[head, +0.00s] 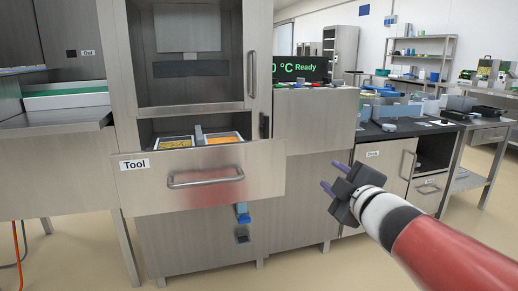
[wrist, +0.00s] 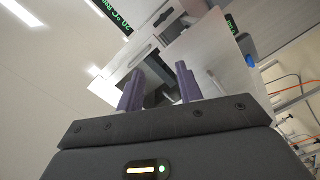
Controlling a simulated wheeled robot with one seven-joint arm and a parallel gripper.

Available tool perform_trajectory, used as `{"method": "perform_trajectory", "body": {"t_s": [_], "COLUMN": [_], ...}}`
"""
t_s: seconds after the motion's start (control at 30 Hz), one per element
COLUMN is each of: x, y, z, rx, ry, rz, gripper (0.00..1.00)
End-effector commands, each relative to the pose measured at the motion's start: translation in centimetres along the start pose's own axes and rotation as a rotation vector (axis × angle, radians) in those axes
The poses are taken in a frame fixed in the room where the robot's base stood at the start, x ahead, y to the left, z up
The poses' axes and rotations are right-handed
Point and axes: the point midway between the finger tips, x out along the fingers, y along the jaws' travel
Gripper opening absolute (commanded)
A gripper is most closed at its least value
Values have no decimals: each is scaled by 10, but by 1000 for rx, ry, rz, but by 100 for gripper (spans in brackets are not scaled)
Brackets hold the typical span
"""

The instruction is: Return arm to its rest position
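My gripper (head: 335,176) is at the right of the head view, held in the air in front of the steel machine. Its two purple fingers stand apart with nothing between them. In the wrist view the gripper (wrist: 159,88) also shows its fingers apart and empty, pointing toward steel panels. My red and white arm reaches in from the lower right. The rest position itself is not marked in either view.
The drawer labelled Tool (head: 200,178) is pulled out, with trays of yellow (head: 174,143) and orange (head: 222,139) contents behind its front. A display (head: 300,69) reads Ready. A dark-topped counter (head: 400,130) stands at right. Open floor lies in front.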

Motion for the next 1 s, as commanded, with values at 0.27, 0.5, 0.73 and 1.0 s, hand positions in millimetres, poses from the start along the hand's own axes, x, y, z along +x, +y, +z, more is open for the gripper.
{"method": "perform_trajectory", "body": {"t_s": [0.27,0.5,0.73,1.0], "x": [-89,-176,-212,-213], "y": [-51,-150,-190,-191], "z": [58,49,31,31], "rx": [562,976,1113,1117], "ry": [-557,-912,-1036,-1041], "rz": [-9,-226,-357,-363], "gripper": [36,36,36,36]}}
